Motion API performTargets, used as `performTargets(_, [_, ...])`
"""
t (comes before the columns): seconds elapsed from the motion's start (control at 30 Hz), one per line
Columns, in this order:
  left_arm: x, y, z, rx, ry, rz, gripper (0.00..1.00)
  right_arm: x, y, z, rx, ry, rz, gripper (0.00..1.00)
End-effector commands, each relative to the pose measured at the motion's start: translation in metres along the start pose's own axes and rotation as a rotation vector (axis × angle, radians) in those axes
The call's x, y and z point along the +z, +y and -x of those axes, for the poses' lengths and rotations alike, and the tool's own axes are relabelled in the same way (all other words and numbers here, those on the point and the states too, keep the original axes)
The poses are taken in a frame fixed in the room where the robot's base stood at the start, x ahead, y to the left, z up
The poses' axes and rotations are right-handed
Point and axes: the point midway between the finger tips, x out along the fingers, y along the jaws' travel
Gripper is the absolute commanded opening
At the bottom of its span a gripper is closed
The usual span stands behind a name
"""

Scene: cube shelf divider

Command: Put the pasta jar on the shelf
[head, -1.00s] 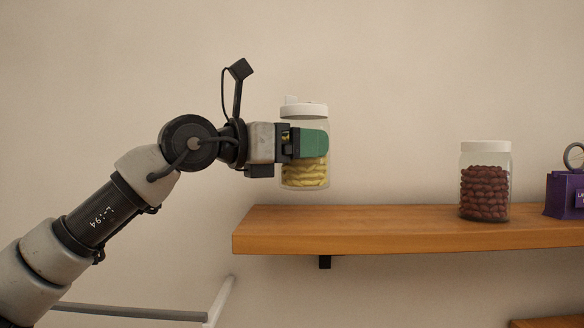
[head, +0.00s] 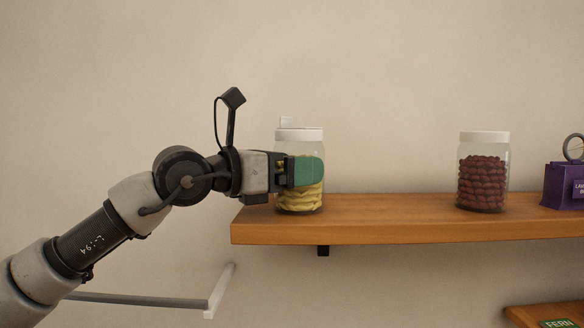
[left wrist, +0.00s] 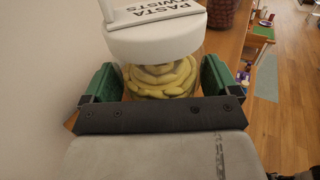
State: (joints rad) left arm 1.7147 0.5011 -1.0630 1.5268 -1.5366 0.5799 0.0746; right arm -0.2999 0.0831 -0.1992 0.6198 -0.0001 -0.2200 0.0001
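The pasta jar (head: 299,135) is clear with a white lid and yellow pasta twists inside. It stands upright at the left end of the wooden shelf (head: 400,232), and its bottom appears to be at the board's surface. My left gripper (head: 308,171) reaches in from the left with its green fingers at the jar's sides. In the left wrist view the jar (left wrist: 155,38), with a "PASTA TWISTS" label on its lid, sits between the two green fingers (left wrist: 158,82). The fingers look closed on it. My right gripper is not in view.
A jar of dark red beans (head: 483,172) stands farther right on the shelf, with free board between the two jars. A purple box (head: 562,186) is at the right edge. A grey rail (head: 150,302) runs below left. A lower shelf (head: 545,312) shows at bottom right.

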Motion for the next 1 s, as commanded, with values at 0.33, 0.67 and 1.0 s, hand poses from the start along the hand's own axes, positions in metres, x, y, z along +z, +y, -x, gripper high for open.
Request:
performTargets(0.33, [0.004,0.000,0.000,0.000,0.000,0.000,1.00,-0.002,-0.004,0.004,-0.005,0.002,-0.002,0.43])
performTargets(0.67, [-0.002,0.001,0.056,0.004,-0.003,-0.002,1.00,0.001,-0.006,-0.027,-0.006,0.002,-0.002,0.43])
performTargets(1.0, [0.002,0.000,0.112,0.001,-0.001,-0.002,1.00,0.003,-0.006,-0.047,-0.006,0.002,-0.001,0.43])
